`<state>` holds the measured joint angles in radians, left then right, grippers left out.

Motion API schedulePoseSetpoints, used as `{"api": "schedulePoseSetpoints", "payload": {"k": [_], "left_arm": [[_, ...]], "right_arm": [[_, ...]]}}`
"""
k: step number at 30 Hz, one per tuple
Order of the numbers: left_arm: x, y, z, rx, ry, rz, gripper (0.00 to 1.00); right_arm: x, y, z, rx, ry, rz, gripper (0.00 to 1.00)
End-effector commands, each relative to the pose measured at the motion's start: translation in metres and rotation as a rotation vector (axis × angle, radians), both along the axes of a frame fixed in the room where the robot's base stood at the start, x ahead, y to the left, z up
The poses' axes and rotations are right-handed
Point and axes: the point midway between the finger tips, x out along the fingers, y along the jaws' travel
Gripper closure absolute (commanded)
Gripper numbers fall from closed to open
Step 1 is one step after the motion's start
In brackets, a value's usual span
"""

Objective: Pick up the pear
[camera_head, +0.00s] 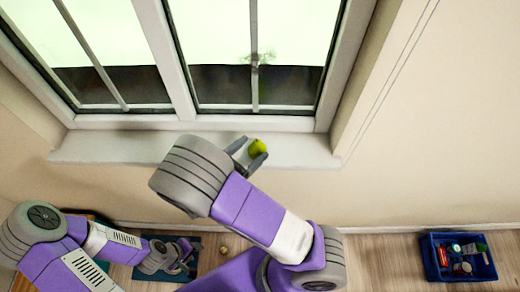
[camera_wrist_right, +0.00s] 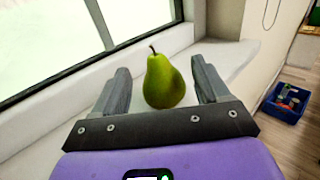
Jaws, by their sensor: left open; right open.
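A green pear (camera_head: 257,148) stands upright on the white windowsill (camera_head: 110,149), near its right end. In the right wrist view the pear (camera_wrist_right: 164,82) shows its stem up, between the two fingers. My right gripper (camera_head: 248,152) is open, with a finger on either side of the pear. In the right wrist view gaps show between the pear and both fingers of my right gripper (camera_wrist_right: 160,90). My left gripper (camera_head: 190,256) is open and empty, low over the floor at the lower left.
The window glass and frame (camera_head: 185,60) rise behind the sill. A blue crate (camera_head: 433,268) with several small items stands on the wooden floor at the right. A dark teal mat (camera_head: 208,245) and a small round item (camera_head: 223,250) lie on the floor below.

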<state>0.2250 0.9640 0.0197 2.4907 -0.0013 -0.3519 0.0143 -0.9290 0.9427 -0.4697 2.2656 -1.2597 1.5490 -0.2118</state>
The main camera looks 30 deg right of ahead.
Motion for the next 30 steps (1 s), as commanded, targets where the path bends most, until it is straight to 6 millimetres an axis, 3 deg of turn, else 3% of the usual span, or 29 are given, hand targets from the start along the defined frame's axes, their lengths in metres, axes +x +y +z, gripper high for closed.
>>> {"api": "schedulePoseSetpoints", "payload": {"k": [9,17,28,30], "left_arm": [[0.0,0.0,-0.004,0.0,0.0,0.0,0.57],[0.0,0.0,-0.004,0.0,0.0,0.0,0.57],[0.0,0.0,-0.004,0.0,0.0,0.0,0.57],[0.0,0.0,-0.004,0.0,0.0,0.0,0.57]], "right_arm": [[0.013,-0.043,0.0,0.002,0.002,-0.008,0.25],[0.014,-0.046,0.001,0.003,0.002,-0.005,0.25],[0.014,-0.046,0.0,0.004,0.002,-0.005,0.79],[0.014,-0.046,0.001,0.003,0.002,-0.005,0.83]]}}
